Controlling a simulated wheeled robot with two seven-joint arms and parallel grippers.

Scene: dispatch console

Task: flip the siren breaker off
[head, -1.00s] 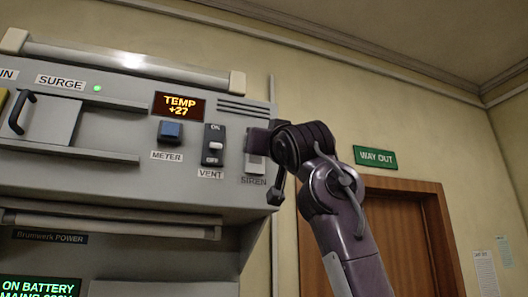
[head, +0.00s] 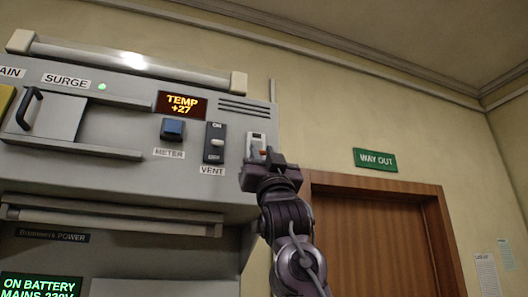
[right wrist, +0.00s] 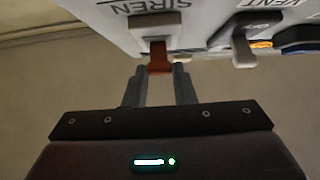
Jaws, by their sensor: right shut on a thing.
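The siren breaker (head: 256,139) is a pale switch plate at the right end of the grey console front, with an orange-red lever. In the right wrist view the lever (right wrist: 159,52) sticks out below its pale housing, next to an upside-down SIREN label (right wrist: 153,6). My right gripper (head: 266,160) is at the breaker, its jaws shut on the lever. In the right wrist view its two dark fingers (right wrist: 160,78) meet the lever's end. The gripper hides the breaker's lower part and its label in the head view. I cannot tell the lever's setting. My left gripper is not in view.
The vent switch (head: 215,142) is just left of the siren breaker, then the blue meter button (head: 173,129) and the TEMP display (head: 181,105). A rail (head: 110,220) runs below.

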